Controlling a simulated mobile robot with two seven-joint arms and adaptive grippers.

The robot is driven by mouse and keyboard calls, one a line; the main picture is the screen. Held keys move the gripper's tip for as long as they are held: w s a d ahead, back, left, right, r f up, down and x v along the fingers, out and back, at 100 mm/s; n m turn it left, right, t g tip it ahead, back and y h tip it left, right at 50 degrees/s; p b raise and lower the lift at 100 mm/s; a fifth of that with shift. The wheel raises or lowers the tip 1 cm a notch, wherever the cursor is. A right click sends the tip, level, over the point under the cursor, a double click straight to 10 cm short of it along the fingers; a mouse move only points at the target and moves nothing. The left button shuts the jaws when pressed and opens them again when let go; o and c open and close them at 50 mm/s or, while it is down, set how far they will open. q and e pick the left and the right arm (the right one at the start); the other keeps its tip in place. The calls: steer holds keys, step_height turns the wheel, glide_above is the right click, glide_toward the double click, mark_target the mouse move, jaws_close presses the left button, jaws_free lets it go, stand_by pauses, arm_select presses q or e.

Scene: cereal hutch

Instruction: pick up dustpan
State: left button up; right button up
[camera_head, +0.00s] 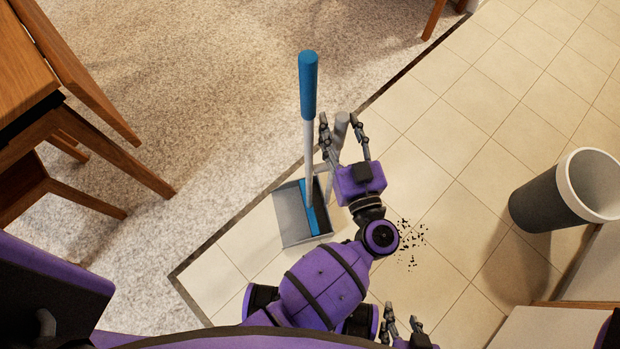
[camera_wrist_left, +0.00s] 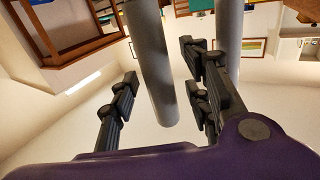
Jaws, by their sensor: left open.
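The grey dustpan (camera_head: 290,222) stands on the tile floor near the carpet edge. Its upright grey handle (camera_head: 341,128) has its top end between the fingers of my left gripper (camera_head: 344,136). My left gripper is open, with a finger on each side of the handle. In the left wrist view a grey rod (camera_wrist_left: 152,60), apparently this handle, ends between the spread fingers (camera_wrist_left: 160,100); contact cannot be told. A broom with a blue grip (camera_head: 308,86) stands just left of the gripper, its blue head at the pan. My right gripper (camera_head: 402,320) is low in the picture, fingers apart and empty.
A second grey rod (camera_wrist_left: 229,45) passes behind the right finger in the left wrist view. Dark crumbs (camera_head: 411,240) lie on the tiles. A grey bin (camera_head: 545,203) with a white rim stands at right. Wooden furniture (camera_head: 90,140) stands at left.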

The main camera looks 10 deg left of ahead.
arm_select(q)
steer(key=shift+c, duration=0.6)
steer(key=c, duration=0.8)
jaws_close()
steer(key=shift+r, duration=0.15)
arm_select(e)
steer(key=shift+s, duration=0.3)
steer(key=shift+w, duration=0.1)
